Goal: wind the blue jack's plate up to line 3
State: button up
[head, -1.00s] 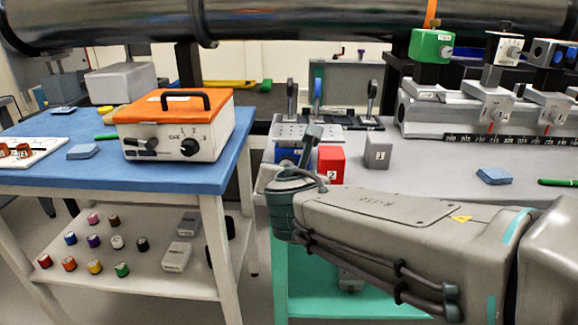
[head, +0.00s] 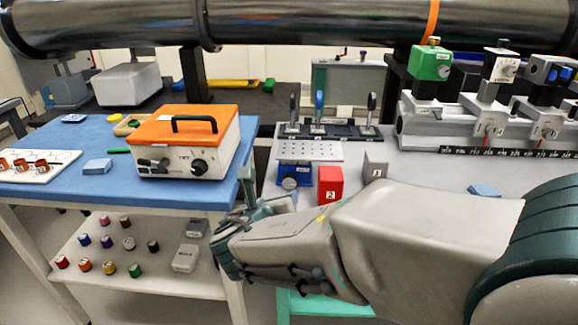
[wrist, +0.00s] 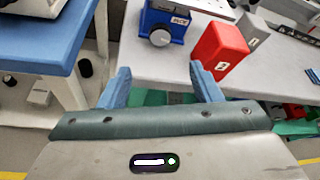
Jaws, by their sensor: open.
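The blue jack (head: 292,174) stands at the left front of the grey bench, with a perforated metal plate (head: 311,150) on top. Its round grey knob (head: 289,184) faces the front. No line markings can be read. My gripper (wrist: 165,85) is open and empty, with its blue fingers below and in front of the knob, apart from it. In the head view my gripper (head: 246,188) is left of the jack.
A red block marked 2 (head: 330,184) stands right of the jack, and a grey block (head: 375,164) beyond it. A lever rack (head: 345,131) is behind the plate. The blue table (head: 60,185) with an orange-topped box (head: 183,130) is at left, across a narrow gap.

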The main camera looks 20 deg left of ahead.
aim_at(289, 183)
jog(key=shift+n, duration=0.3)
jog(key=b+x, duration=0.2)
jog(key=x, duration=1.1)
jog(key=shift+w, duration=0.3)
jog(key=c, duration=1)
